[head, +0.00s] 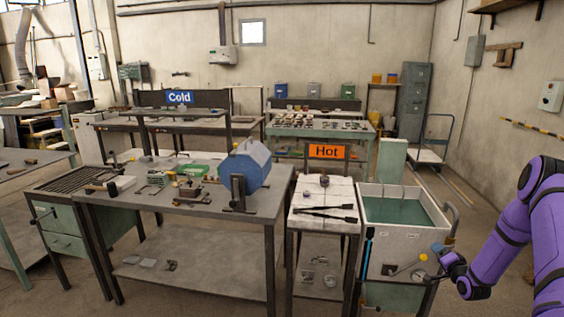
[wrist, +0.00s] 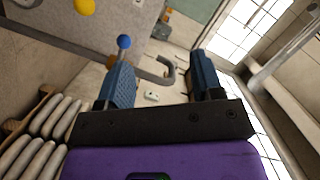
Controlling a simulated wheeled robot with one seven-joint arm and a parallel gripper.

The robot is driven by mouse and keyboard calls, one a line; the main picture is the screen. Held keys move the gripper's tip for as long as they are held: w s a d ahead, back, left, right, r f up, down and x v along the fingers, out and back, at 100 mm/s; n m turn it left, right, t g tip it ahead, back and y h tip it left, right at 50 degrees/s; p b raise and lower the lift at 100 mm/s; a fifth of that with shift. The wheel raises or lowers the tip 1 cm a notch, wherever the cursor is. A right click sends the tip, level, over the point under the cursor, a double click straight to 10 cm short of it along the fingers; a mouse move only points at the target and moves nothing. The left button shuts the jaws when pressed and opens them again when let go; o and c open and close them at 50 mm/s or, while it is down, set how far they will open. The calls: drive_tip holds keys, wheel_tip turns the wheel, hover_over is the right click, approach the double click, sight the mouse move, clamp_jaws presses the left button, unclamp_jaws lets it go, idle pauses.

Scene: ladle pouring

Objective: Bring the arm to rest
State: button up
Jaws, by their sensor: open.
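My purple arm (head: 505,235) reaches in from the right edge of the head view. My gripper (head: 446,256) is beside the right front of the white-walled sink tank (head: 393,246), close to its levers. In the wrist view my gripper (wrist: 162,78) has its two blue-grey fingers spread apart with nothing between them. A blue ball knob (wrist: 124,42) appears by the tip of the left finger; I cannot tell whether they touch. A yellow knob (wrist: 85,6) shows farther up. The yellow knob also shows in the head view (head: 423,257).
A bent grey pipe (wrist: 165,72) passes close beyond the fingers. Left of the tank stands a narrow table (head: 325,228) with tongs under the orange Hot sign (head: 327,151). A workbench (head: 205,205) carries a blue drum (head: 246,166).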

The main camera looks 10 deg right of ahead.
drive_tip(key=w+a+r+n+g, duration=0.2)
drive_tip(key=a+r, duration=0.1)
drive_tip(key=r, duration=0.6)
drive_tip(key=w+a+r+n+g, duration=0.15)
drive_tip(key=a+r, duration=0.25)
drive_tip(key=r, duration=0.6)
drive_tip(key=s+a+r+n+g, duration=0.2)
drive_tip(key=s+a+r, duration=0.55)
drive_tip(key=r, duration=0.35)
drive_tip(key=s+a+r+n+g, duration=0.2)
drive_tip(key=s+a+r, duration=0.5)
drive_tip(key=r, duration=0.4)
drive_tip(key=s+a+r+n+g, duration=0.1)
drive_tip(key=s+a, duration=0.4)
drive_tip(key=s, duration=0.5)
drive_tip(key=s+a+r+n+g+y, duration=0.1)
drive_tip(key=s+a, duration=0.4)
drive_tip(key=s, duration=0.5)
drive_tip(key=s+a+r+n+g, duration=0.2)
drive_tip(key=s+a, duration=0.3)
drive_tip(key=s, duration=0.5)
drive_tip(key=shift+s+r+n+y, duration=0.15)
drive_tip(key=shift+r+n+y, duration=0.25)
drive_tip(key=shift+r+n, duration=0.1)
